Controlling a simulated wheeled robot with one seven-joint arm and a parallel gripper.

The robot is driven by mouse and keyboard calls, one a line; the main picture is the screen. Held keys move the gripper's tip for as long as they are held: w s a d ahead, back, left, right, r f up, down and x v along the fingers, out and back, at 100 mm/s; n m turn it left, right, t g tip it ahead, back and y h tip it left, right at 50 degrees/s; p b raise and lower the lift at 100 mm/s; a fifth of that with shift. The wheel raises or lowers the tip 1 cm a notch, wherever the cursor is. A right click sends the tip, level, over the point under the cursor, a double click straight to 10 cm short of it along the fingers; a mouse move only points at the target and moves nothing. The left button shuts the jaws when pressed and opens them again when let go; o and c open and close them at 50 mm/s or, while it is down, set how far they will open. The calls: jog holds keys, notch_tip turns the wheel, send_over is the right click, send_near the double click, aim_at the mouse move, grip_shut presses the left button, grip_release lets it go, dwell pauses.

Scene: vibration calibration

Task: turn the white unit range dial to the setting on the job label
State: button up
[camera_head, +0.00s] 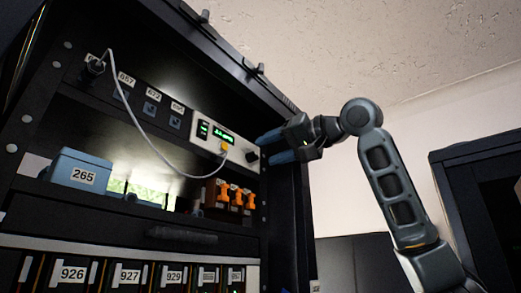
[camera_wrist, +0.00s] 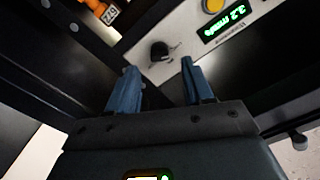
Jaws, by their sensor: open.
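In the wrist view the dial (camera_wrist: 159,50) is a dark knob on the white face, ahead of and between my fingertips. My gripper (camera_head: 264,150) is open, with blue fingers pointing at the dial from the right. In the wrist view the fingers (camera_wrist: 159,66) stand on either side, apart from the knob. The dial's scale marks are too small to read. I cannot identify the job label.
A blue box (camera_head: 80,172) labelled 265 and orange parts (camera_head: 236,197) sit on the shelf below. Numbered units (camera_head: 128,275) line the bottom. The rack's right side edge (camera_head: 290,190) is close under my gripper.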

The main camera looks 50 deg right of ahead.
aim_at(253, 157)
jog(key=w, duration=0.3)
jog(key=shift+w+a+p, duration=0.1)
jog(key=shift+p, duration=0.2)
grip_shut()
